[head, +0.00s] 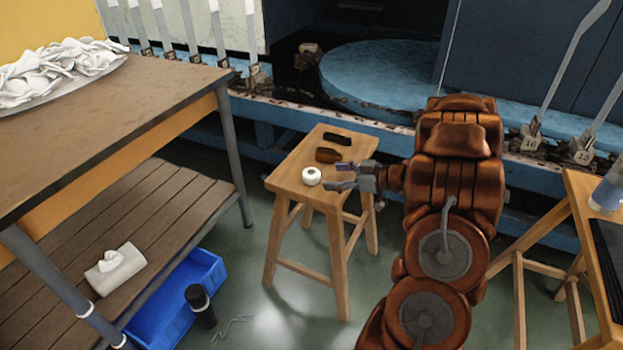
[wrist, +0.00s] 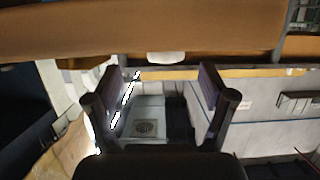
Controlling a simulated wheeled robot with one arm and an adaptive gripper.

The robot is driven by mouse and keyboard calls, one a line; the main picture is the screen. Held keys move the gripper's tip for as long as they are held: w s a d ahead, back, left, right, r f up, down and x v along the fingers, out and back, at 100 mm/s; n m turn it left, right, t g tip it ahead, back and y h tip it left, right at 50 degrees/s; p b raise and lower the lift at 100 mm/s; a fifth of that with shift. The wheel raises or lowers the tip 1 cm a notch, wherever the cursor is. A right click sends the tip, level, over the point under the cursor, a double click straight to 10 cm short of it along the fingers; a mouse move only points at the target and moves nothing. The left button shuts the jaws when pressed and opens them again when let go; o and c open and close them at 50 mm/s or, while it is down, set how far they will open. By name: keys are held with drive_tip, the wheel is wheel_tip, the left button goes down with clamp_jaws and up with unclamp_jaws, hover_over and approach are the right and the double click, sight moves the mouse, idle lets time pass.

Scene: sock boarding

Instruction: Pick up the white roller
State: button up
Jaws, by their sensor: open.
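The white roller (head: 312,176), a short round white piece with a dark spot in its top, stands on the wooden stool (head: 288,181) near its front edge in the head view. My gripper (head: 337,177) is just to the right of it, its two fingers spread and pointing left toward it. Nothing is held, and the fingertips look close to the roller but not around it. In the wrist view the open fingers (wrist: 162,85) frame an empty gap. A small white shape (wrist: 167,57) shows beyond them at a brown edge; I cannot tell whether it is the roller.
A brown brush-like piece (head: 328,155) and a dark flat piece (head: 337,138) lie behind the roller on the stool. A workbench (head: 110,110) with white socks (head: 55,72) stands left. A blue bin (head: 180,300) is below. Another wooden table (head: 590,220) stands right.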

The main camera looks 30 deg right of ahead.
sight(319, 177)
drive_tip(key=shift+s+a+b+x, duration=0.1)
drive_tip(key=shift+a+b+x, duration=0.1)
drive_tip(key=shift+x, duration=0.55)
drive_tip(key=shift+s+a+b+x, duration=0.1)
drive_tip(key=shift+b+x, duration=0.15)
drive_tip(key=shift+x, duration=0.55)
drive_tip(key=shift+a+b+x, duration=0.1)
drive_tip(key=shift+b+x, duration=0.1)
drive_tip(key=shift+x, duration=0.55)
drive_tip(key=shift+w+a, duration=0.3)
drive_tip(key=shift+w, duration=0.3)
drive_tip(key=shift+c, duration=0.2)
drive_tip(key=c, duration=1.2)
drive_tip(key=shift+c, duration=0.2)
drive_tip(key=shift+r, duration=0.1)
